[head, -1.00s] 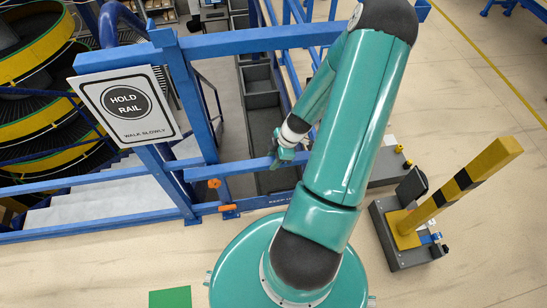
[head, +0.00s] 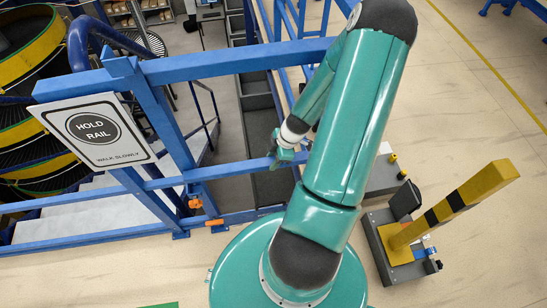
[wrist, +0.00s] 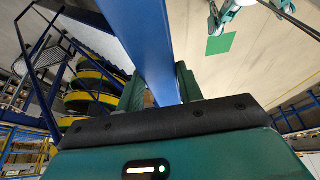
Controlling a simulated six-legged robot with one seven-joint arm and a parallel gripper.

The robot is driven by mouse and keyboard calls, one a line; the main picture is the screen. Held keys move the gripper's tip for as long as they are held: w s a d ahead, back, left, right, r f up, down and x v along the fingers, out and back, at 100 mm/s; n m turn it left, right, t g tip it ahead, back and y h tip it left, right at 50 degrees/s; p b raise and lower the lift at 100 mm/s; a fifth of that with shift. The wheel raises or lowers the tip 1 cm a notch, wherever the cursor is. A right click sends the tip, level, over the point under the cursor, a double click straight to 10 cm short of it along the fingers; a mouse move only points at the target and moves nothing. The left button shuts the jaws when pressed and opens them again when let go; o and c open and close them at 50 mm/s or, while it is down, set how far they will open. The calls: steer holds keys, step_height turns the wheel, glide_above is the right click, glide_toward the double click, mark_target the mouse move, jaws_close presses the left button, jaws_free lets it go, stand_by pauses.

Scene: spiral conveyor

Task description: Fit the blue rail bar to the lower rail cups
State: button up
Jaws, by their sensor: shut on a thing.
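My gripper (head: 285,157) is shut on the blue rail bar (head: 238,168). In the head view the bar runs from my gripper leftward across the lower part of the blue railing post (head: 165,133); whether it touches the post cannot be told. In the wrist view the bar (wrist: 138,35) passes between the two teal fingers (wrist: 161,90) and runs up out of the frame. My arm hides the bar's right end in the head view. The lower rail cups cannot be made out clearly. Orange fittings (head: 195,203) sit near the foot of the post.
A blue top rail (head: 235,60) spans above. A HOLD RAIL sign (head: 93,131) hangs left of the post, over grey stairs. The spiral conveyor (head: 32,105) is behind. A yellow-black post on a grey base (head: 398,250) stands at the right. Floor farther right is open.

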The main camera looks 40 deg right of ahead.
steer(key=shift+a+r, duration=0.1)
steer(key=shift+a, duration=0.05)
steer(key=shift+w, duration=0.1)
steer(key=shift+f, duration=2.95)
steer(key=shift+f, duration=2.05)
stand_by(0.8)
steer(key=o, duration=1.1)
steer(key=shift+c, duration=0.2)
